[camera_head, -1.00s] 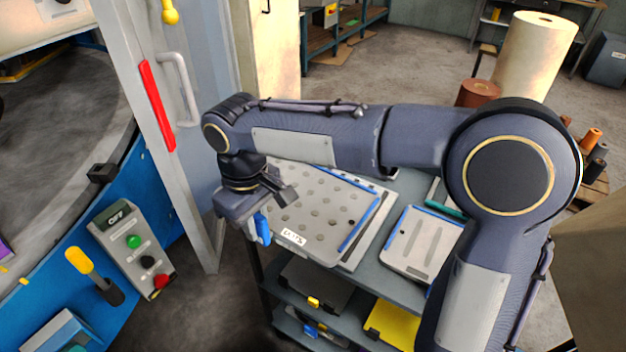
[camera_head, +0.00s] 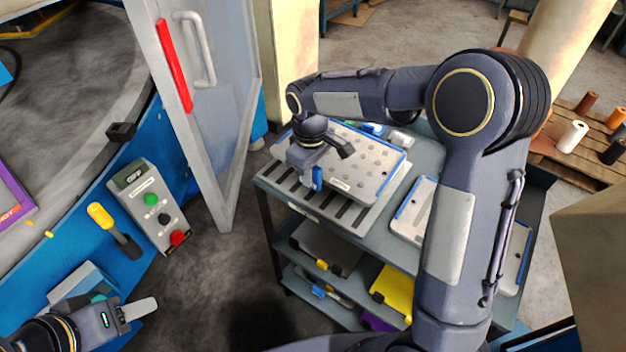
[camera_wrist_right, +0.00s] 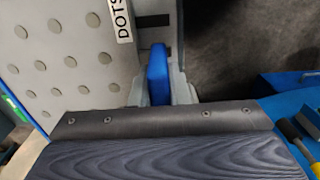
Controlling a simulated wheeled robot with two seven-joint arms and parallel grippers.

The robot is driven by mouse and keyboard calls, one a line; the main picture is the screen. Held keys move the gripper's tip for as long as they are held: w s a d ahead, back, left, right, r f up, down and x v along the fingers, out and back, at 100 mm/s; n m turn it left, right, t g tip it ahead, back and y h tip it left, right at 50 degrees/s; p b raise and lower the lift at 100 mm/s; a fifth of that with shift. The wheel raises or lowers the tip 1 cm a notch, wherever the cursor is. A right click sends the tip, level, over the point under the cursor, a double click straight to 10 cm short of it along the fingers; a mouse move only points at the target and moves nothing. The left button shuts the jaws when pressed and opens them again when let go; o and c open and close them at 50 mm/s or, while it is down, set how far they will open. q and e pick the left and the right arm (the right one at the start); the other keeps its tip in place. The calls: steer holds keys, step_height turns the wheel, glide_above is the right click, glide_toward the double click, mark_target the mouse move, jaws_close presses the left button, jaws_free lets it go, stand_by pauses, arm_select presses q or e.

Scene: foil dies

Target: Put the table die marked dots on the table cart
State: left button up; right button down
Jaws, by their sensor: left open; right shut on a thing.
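The die marked dots (camera_head: 372,172) is a pale grey plate with rows of round dots and blue edge strips. It is over the slotted top of the table cart (camera_head: 264,180); I cannot tell whether it rests fully. My right gripper (camera_head: 318,178) is shut on the blue handle at its near left edge. In the right wrist view, the blue handle (camera_wrist_right: 158,75) is between the fingers, and the die (camera_wrist_right: 75,50) shows a label reading DOTS. My left gripper (camera_head: 140,308) is open and empty at the lower left, away from the cart.
Another grey die (camera_head: 408,222) lies on the cart to the right. Lower shelves hold a dark die (camera_head: 325,250) and a yellow one (camera_head: 392,292). A grey open door (camera_head: 205,130) stands left of the cart, near a control box (camera_head: 150,205) and a blue machine.

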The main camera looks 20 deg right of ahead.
steer(key=shift+w+d+f, duration=0.15)
steer(key=shift+d+f, duration=0.05)
steer(key=shift+w+d+f, duration=0.15)
steer(key=shift+f, duration=1.55)
steer(key=shift+f, duration=0.15)
steer(key=c, duration=1.4)
jaws_free()
